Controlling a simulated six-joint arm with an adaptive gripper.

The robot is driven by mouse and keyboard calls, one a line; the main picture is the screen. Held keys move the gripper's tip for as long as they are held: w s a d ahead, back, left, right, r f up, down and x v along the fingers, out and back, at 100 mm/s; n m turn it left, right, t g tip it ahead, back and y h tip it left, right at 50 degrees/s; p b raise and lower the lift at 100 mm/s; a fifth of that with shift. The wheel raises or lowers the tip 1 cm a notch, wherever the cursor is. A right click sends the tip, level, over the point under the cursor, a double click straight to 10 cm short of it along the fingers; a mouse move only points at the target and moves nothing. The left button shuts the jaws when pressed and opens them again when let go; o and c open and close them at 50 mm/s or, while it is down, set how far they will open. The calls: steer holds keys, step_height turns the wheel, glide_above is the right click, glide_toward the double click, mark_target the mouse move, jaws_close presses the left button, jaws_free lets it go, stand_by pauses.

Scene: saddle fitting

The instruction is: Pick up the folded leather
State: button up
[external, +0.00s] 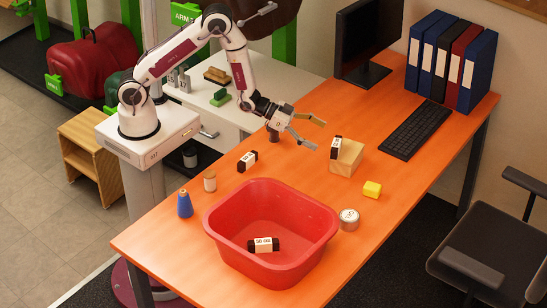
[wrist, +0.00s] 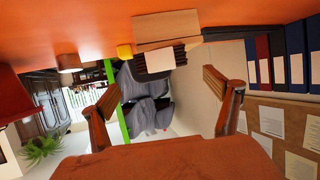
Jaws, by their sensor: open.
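A dark folded leather piece with a white label band (external: 336,147) stands on a wooden block (external: 348,160) right of the desk's middle. Both also show in the wrist view, the leather (wrist: 168,57) directly beside the block (wrist: 165,30), in a picture that is upside down. My gripper (external: 317,135) is open and empty, just left of this piece, fingers pointing right towards it. In the wrist view the leather lies between and beyond the fingers. A second similar piece (external: 247,161) lies on the desk. A third (external: 264,244) lies inside the red tub (external: 228,230).
A yellow block (external: 372,189) and a round tin (external: 349,219) are near the wooden block. A blue cone-shaped bottle (external: 185,204) and a small jar (external: 210,181) stand left. A keyboard (external: 415,131), monitor and binders (external: 476,70) are at the back right.

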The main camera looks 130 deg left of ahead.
mark_target(337, 142)
steer(key=shift+x, duration=1.3)
steer(key=shift+x, duration=2.55)
steer(key=shift+s+a+f, duration=0.1)
steer(key=shift+a+f, duration=0.05)
steer(key=shift+a, duration=0.1)
steer(key=c, duration=1.4)
steer(key=shift+r, duration=5.05)
